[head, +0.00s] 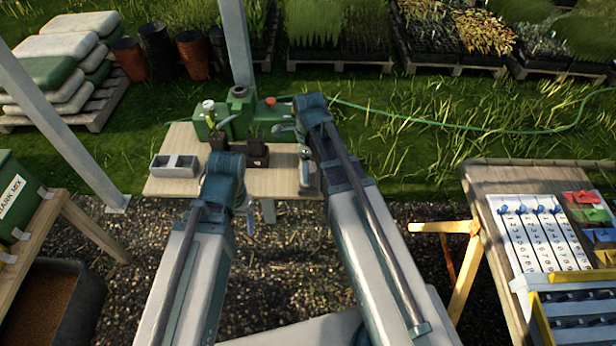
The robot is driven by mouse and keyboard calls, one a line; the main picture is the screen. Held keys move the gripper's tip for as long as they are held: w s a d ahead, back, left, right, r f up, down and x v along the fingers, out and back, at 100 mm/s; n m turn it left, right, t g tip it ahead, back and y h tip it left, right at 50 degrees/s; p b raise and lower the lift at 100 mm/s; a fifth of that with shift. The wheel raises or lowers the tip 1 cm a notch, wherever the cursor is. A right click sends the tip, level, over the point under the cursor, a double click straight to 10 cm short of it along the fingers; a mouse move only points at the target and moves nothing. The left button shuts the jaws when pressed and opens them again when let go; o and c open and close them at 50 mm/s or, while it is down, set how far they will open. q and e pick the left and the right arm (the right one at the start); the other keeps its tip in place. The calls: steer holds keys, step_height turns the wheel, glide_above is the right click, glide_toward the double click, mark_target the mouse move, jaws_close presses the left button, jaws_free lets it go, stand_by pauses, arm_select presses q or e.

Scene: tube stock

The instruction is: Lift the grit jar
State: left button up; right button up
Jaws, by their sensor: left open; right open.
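I cannot make out a grit jar for certain. A small white-topped item (208,107) stands by the green machine (238,115) on the small wooden table (277,184) ahead; I cannot tell whether it is a jar. My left gripper (249,217) is small and mostly hidden beyond my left arm, near the table's front edge. My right gripper (304,170) shows beside my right arm at the table's right end. Both are open, and I see nothing held in either. My arms hide parts of the table.
A grey two-cell block (173,167) and dark pots (256,154) stand on the small table. A bench with numbered white strips (525,240) is at the right. A bench with a green bin (17,195) is at the left. Metal posts (60,125) rise near the table.

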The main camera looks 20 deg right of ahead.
step_height(320, 180, down, 5)
steer(key=b, duration=0.4)
steer(key=shift+d+r, duration=0.1)
steer(key=shift+r, duration=0.15)
steer(key=c, duration=1.2)
steer(key=shift+o, duration=0.2)
steer(key=shift+r, duration=0.1)
